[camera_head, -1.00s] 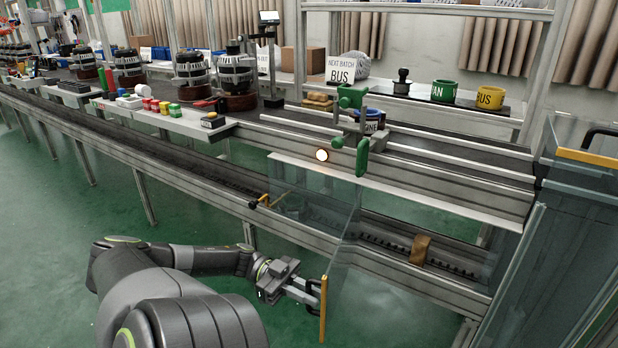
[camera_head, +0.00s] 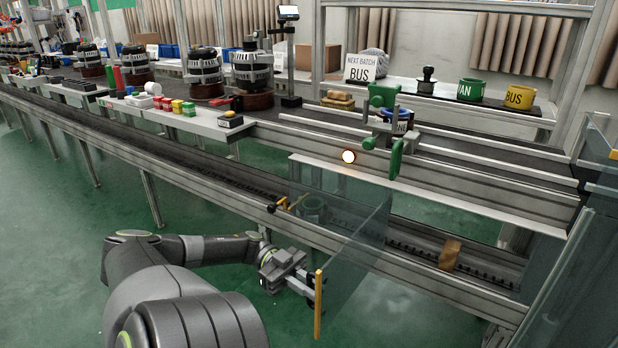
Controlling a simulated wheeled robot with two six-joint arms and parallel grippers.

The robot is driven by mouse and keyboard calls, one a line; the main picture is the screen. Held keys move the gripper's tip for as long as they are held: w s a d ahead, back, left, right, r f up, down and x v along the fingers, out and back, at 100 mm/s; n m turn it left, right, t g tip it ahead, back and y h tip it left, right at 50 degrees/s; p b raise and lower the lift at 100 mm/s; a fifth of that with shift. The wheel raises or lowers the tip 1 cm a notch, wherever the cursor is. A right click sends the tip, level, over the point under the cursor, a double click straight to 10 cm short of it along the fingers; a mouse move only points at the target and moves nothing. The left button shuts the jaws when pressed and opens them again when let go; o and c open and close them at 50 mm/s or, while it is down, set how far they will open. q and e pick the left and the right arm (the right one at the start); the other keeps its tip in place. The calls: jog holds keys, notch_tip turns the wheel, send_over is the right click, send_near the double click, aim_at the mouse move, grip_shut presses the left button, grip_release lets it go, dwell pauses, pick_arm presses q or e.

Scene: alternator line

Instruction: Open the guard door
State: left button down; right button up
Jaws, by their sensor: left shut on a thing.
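The guard door (camera_head: 352,262) is a clear panel that stands swung out from the front of the line, with a yellow edge and handle (camera_head: 319,304) at its near end. My left gripper (camera_head: 307,284) is at this handle and is shut on it; its fingertips are partly hidden there. My right gripper is not in view.
A brown block (camera_head: 449,254) sits on the lower rail right of the door. Another clear panel (camera_head: 572,265) stands at the right. Green floor in front is free.

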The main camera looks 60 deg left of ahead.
pick_arm(q)
jog(key=shift+a, duration=0.1)
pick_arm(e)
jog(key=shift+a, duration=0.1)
pick_arm(q)
jog(key=c, duration=1.6)
grip_release()
jog(key=shift+o, duration=0.2)
